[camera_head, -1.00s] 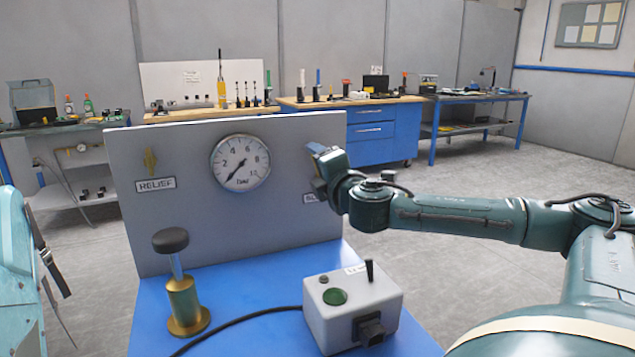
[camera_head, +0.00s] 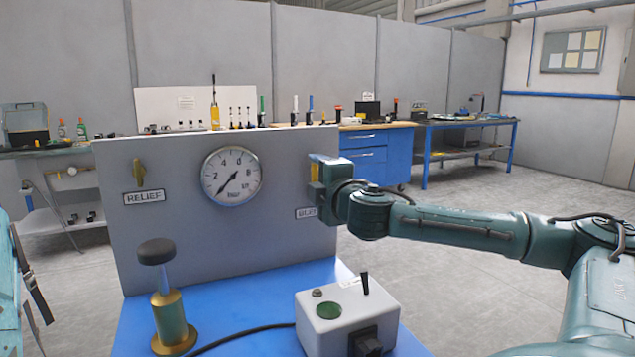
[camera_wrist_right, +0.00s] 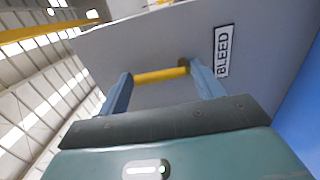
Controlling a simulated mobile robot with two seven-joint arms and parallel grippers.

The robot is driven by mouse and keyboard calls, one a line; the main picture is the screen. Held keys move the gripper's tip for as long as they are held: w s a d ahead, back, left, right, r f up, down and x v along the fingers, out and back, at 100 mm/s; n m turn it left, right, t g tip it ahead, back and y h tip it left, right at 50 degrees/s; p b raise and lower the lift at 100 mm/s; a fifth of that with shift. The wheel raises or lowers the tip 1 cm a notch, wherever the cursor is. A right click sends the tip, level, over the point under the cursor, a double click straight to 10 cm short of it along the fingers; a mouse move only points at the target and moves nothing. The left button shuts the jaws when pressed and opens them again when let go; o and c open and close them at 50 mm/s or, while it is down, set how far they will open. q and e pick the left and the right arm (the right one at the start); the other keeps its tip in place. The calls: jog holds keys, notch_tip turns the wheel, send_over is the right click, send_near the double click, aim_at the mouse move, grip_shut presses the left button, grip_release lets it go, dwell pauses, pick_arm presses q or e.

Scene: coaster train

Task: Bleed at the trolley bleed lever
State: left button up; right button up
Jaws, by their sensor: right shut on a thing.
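The trolley's grey panel (camera_head: 270,235) carries a round gauge (camera_head: 231,176), its needle pointing to the lower left. The yellow bleed lever (camera_wrist_right: 160,76) sticks out beside the BLEED label (camera_wrist_right: 223,51). In the head view the lever (camera_head: 314,172) is mostly hidden by my right gripper (camera_head: 319,178), and the label (camera_head: 306,212) is partly covered. In the right wrist view my right gripper (camera_wrist_right: 163,82) is shut on the lever, which spans between its two blue fingers.
On the blue trolley top (camera_head: 225,285) stand a brass plunger with a black knob (camera_head: 169,312) and a grey box with a green button (camera_head: 340,322). Workbenches (camera_head: 385,150) stand behind.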

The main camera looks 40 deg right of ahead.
pick_arm(q)
jog(key=shift+w, duration=0.1)
pick_arm(e)
jog(key=o, duration=1)
pick_arm(q)
jog(key=shift+f, duration=0.1)
pick_arm(e)
jog(key=shift+s, duration=0.1)
jog(key=shift+s+a+b, duration=0.25)
jog(key=shift+s+b, duration=0.2)
jog(key=shift+s, duration=0.15)
pick_arm(q)
notch_tip(320, 180, down, 6)
jog(key=w+d+m+g+b, duration=0.1)
jog(key=d+m+b, duration=0.1)
jog(key=b, duration=0.2)
jog(key=shift+d+h+b, duration=0.2)
jog(key=shift+h+b, duration=0.1)
jog(key=shift+b, duration=0.1)
pick_arm(e)
jog(key=v, duration=1.1)
jog(key=shift+s+a, duration=0.1)
jog(key=shift+s, duration=0.25)
pick_arm(q)
jog(key=shift+w+a+f, duration=0.1)
